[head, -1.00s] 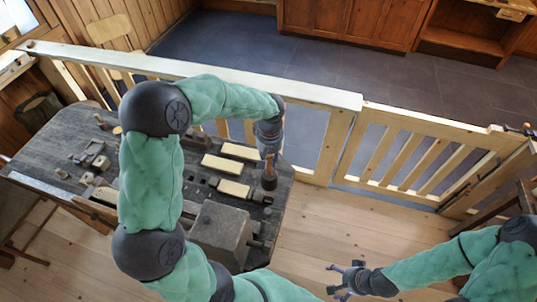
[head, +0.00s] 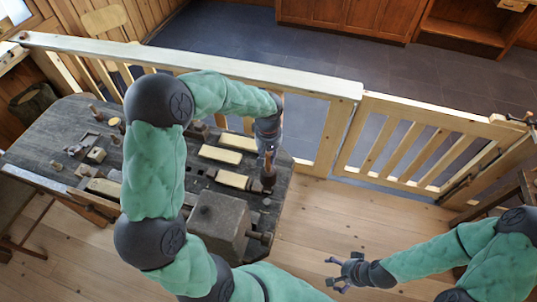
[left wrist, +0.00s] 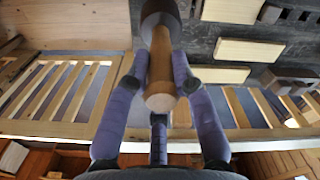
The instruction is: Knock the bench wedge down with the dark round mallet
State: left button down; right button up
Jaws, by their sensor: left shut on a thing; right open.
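My left gripper (head: 267,152) is shut on the handle of the dark round mallet (head: 268,184), over the right end of the workbench. In the left wrist view the wooden handle (left wrist: 160,75) runs between the purple fingers, with the dark round head (left wrist: 160,12) beyond them. A brown block with a sloping wood piece (left wrist: 274,82) lies at the right of that view; I cannot tell whether it is the bench wedge. The wedge is not clearly identifiable in the head view, where my left arm covers part of the bench. My right gripper (head: 345,272) is open and empty above the floor.
The dark workbench (head: 58,120) carries several pale blocks (head: 220,155), small wooden pieces at its left, and a large grey block (head: 218,222) at its front. A pale wooden railing (head: 300,83) runs close behind. Wooden floor to the bench's right is clear.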

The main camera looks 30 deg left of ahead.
aim_at(269, 162)
pick_arm(q)
notch_tip(269, 162, down, 4)
jog(key=b, duration=0.3)
jog(key=shift+d+r, duration=0.1)
jog(key=shift+s+r, duration=0.1)
dwell(0.5)
jog(key=shift+r+p, duration=0.85)
jog(key=shift+r, duration=0.85)
jog(key=shift+f, duration=0.15)
